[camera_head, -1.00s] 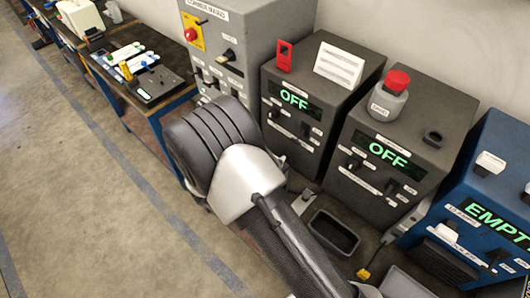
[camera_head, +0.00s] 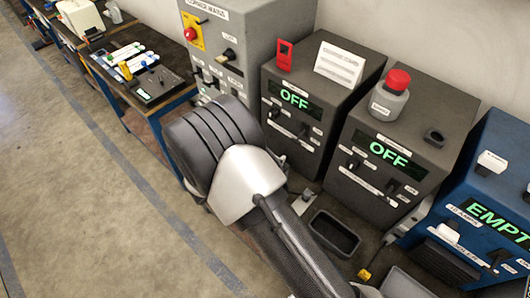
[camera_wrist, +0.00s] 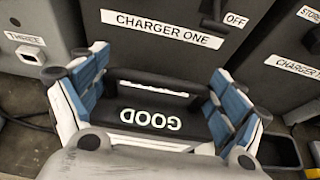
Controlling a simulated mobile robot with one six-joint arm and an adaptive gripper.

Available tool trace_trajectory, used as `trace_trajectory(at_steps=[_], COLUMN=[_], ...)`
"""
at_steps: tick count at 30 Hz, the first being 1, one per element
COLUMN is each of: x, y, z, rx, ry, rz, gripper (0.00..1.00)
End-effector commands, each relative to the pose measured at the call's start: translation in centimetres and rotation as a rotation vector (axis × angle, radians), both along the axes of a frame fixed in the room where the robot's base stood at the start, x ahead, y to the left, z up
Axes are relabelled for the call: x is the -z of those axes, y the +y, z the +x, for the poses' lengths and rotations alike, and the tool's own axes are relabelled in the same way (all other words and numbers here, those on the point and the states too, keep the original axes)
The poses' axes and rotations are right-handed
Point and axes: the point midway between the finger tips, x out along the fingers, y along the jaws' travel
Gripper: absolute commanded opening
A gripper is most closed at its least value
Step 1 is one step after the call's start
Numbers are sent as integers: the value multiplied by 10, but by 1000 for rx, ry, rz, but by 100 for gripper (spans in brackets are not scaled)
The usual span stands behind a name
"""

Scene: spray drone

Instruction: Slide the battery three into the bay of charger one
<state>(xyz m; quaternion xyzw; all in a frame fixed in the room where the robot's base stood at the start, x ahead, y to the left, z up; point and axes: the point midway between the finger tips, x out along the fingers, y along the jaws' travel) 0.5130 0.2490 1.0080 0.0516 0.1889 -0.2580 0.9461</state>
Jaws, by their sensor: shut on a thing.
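In the wrist view, my gripper (camera_wrist: 152,103) is shut on a black battery (camera_wrist: 150,90) with a handle slot and an upside-down "GOOD" readout. No number shows on the battery. Blue-and-white finger pads stand at both its sides. Charger one (camera_wrist: 150,45) is the dark box straight ahead; its name plate is just beyond the battery. In the head view, charger one (camera_head: 325,90) appears to be the left dark box with a green "OFF" display. My arm covers its lower front, the gripper and the battery there. The bay is hidden, and I cannot tell whether the battery touches it.
A second dark charger (camera_head: 390,140) stands to the right, also reading "OFF". A blue box (camera_head: 480,205) reads "EMPTY". In the wrist view, a grey box (camera_wrist: 28,35) labelled "THREE" stands at left. The floor at left is clear.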

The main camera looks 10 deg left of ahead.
Motion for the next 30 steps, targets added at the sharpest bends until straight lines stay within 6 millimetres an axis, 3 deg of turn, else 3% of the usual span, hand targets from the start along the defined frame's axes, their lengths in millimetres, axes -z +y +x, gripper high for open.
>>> trace_trajectory(at_steps=[12,30], x=[-4,8], y=[1,1], z=[1,1], rx=[0,0], ry=[-8,-8], rz=[0,0], gripper=[22,22])
